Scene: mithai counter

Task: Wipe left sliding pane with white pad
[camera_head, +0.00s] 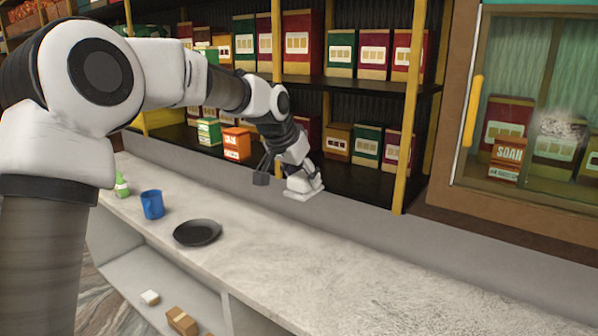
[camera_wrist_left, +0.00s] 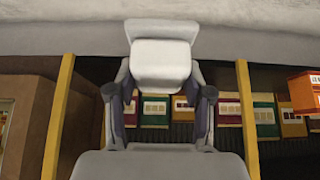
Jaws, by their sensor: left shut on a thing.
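My left gripper (camera_head: 302,179) is shut on a white pad (camera_head: 304,193) and holds it above the counter, in front of the shelves. In the left wrist view the pad (camera_wrist_left: 160,62) sits between the fingers of the left gripper (camera_wrist_left: 160,90). The left sliding pane (camera_head: 502,80) is at the right of the head view, in a brown wooden frame with a yellow handle (camera_head: 473,111). A pale, cloudy smudge (camera_head: 563,124) shows on the glass. The pad is well to the left of the pane and apart from it. My right gripper is not in view.
A blue cup (camera_head: 152,204), a dark plate (camera_head: 198,232) and a green bottle (camera_head: 122,185) stand on the pale counter (camera_head: 370,262). Yellow shelf posts (camera_head: 409,130) and boxes are behind my left arm. The counter's right part is clear.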

